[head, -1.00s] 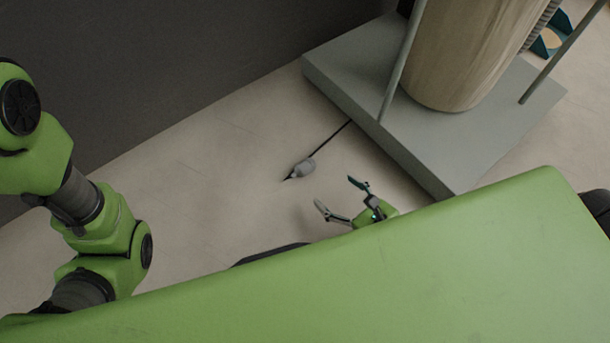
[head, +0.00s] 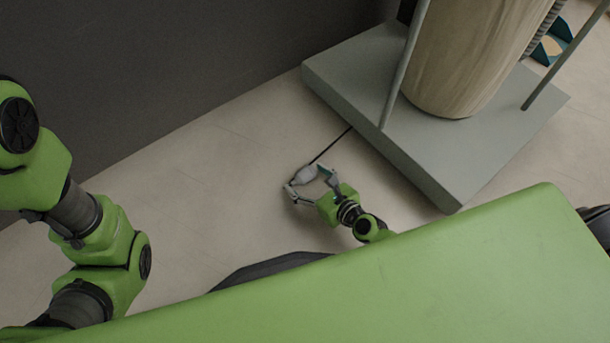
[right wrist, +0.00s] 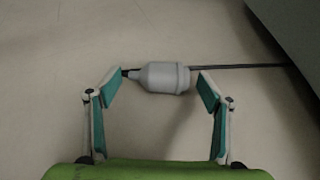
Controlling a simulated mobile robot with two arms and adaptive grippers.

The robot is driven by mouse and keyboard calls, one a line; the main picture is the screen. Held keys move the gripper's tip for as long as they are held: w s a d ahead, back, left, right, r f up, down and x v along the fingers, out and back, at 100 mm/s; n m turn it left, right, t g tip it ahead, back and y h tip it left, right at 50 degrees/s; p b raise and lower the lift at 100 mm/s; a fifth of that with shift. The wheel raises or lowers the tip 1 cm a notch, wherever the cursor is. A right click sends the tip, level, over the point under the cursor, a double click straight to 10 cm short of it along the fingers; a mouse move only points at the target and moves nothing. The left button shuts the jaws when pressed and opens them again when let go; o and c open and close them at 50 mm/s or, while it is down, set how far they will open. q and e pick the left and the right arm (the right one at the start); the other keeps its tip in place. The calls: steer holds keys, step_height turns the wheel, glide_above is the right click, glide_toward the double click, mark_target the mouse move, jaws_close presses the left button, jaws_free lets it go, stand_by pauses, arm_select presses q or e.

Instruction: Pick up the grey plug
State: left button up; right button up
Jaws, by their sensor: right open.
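The grey plug (head: 304,174) lies on the floor near the low grey platform, with a dark cord running from it toward the platform. In the right wrist view the plug (right wrist: 163,77) lies sideways at the level of the fingertips. My right gripper (head: 311,182) is open, with one finger near each end of the plug. In the right wrist view its teal-padded fingers (right wrist: 160,88) stand apart to the left and right of the plug; I cannot tell whether they touch it. My left gripper is not in view; only my left arm shows at the left.
The grey platform (head: 440,170) carries a wooden cylinder (head: 460,60) and thin poles, right of the plug. A dark wall (head: 150,70) stands behind. The cord (right wrist: 240,67) runs right toward the platform. The floor left of the plug is clear.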

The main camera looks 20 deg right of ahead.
steer(key=shift+w+a+f, duration=0.15)
steer(key=shift+w+f, duration=0.05)
steer(key=shift+w, duration=0.2)
steer(key=shift+c, duration=0.4)
steer(key=c, duration=1.3)
steer(key=shift+r, duration=0.2)
